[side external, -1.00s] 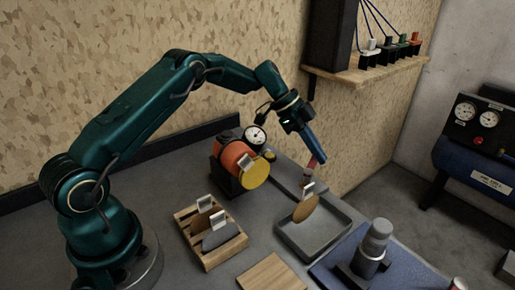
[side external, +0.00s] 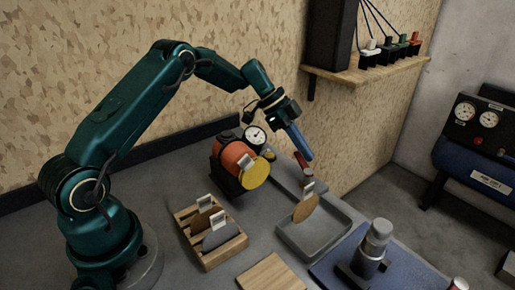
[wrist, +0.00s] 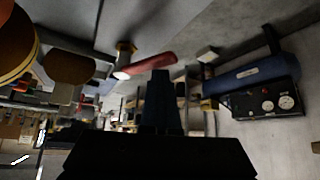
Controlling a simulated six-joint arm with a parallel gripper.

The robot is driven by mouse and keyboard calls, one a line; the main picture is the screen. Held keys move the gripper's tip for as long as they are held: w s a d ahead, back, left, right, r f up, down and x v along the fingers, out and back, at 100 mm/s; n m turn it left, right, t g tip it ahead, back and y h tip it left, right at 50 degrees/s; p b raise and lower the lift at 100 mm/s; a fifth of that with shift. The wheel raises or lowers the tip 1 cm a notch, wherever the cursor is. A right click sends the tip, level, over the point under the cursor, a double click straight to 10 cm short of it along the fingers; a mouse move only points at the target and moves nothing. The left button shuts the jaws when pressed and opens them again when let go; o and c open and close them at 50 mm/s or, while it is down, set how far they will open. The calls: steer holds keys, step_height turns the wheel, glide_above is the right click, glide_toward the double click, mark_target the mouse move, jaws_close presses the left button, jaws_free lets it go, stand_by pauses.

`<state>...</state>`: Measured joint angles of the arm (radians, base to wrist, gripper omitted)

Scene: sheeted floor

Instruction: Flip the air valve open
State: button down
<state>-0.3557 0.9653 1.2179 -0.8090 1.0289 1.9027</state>
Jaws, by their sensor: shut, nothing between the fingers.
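The air valve has a red lever (side external: 299,159) and stands near the wall side of the bench, behind the grey tray. In the side external view the lever leans up and to the left. In the wrist view the red lever (wrist: 148,66) extends to the right from a brass-coloured fitting (wrist: 125,50). My gripper (side external: 307,156) is shut and empty, its blue fingers pointing down just beside the lever. In the wrist view the fingertips (wrist: 160,76) show dark just below the lever. I cannot tell whether they touch it.
An orange cylinder with a yellow disc (side external: 256,174) and a round gauge (side external: 256,136) stand left of my gripper. A wooden rack (side external: 191,225) and a blue mat (side external: 330,271) lie in front.

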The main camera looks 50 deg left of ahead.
mark_target(298, 161)
steer(key=shift+s+a+f, duration=0.1)
steer(key=shift+s+a, duration=0.15)
steer(key=shift+s, duration=0.45)
steer(key=shift+s+a, duration=0.2)
steer(key=shift+s, duration=0.6)
steer(key=shift+a, duration=0.1)
